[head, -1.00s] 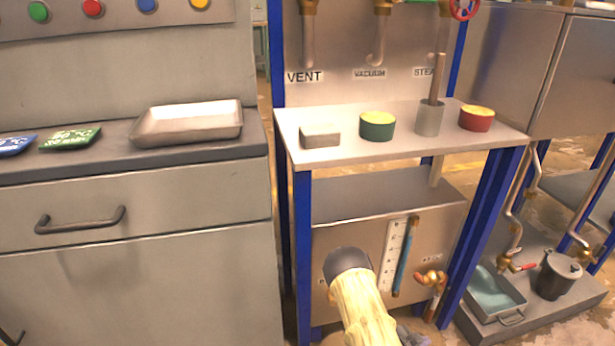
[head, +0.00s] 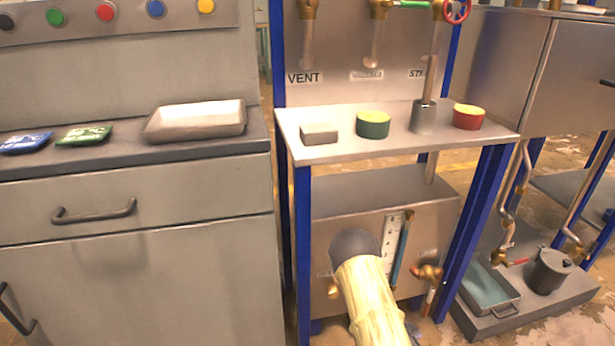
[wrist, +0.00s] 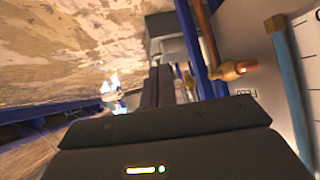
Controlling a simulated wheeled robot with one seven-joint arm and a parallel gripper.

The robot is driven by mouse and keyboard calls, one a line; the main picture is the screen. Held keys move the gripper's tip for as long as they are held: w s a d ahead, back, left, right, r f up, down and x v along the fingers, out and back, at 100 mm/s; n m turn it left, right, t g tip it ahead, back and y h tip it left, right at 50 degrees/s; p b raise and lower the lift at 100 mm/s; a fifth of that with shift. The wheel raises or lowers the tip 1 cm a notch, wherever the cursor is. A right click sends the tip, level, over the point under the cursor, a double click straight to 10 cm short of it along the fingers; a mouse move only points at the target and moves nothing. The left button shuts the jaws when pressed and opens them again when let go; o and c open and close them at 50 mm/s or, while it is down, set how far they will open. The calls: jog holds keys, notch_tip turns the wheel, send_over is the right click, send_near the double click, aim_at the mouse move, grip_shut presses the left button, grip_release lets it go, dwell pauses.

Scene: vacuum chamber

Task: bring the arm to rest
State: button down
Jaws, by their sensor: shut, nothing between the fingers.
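My arm, in a pale yellow sleeve with a dark grey rounded joint, reaches up from the bottom of the head view in front of the lower steel panel of the stand. My gripper (wrist: 160,88) shows in the wrist view as dark fingers close together, shut and empty. I cannot make it out in the head view. In the wrist view a brass valve fitting (wrist: 232,70) and a blue tube (wrist: 288,85) are close on the right of the fingers; I cannot tell the exact gap.
The stand's shelf (head: 390,146) holds a grey block (head: 319,134), a green tin (head: 373,125), a metal cup (head: 423,117) and a red tin (head: 468,117). A cabinet (head: 140,250) stands left. A basin (head: 490,290) and a dark pot (head: 549,270) sit low right.

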jog(key=a+r+n+y+p, duration=0.2)
jog(key=a+r+n+y, duration=0.15)
jog(key=a+r, duration=0.45)
jog(key=a+r+n+y+p, duration=0.2)
jog(key=a+r+y, duration=0.2)
jog(key=r, duration=0.9)
jog(key=s+a+r+n+g+y+p, duration=0.1)
jog(key=s+a+r+n+p, duration=0.2)
jog(key=s+r, duration=0.6)
jog(key=s+a+r+n+g+y+p, duration=0.1)
jog(key=s+r+n+g+p, duration=0.1)
jog(key=s+r+n, duration=0.5)
notch_tip(320, 180, up, 40)
jog(key=m+p, duration=0.2)
jog(key=p, duration=3.5)
jog(key=shift+s+a, duration=0.25)
jog(key=shift+s, duration=0.05)
jog(key=shift+f, duration=0.1)
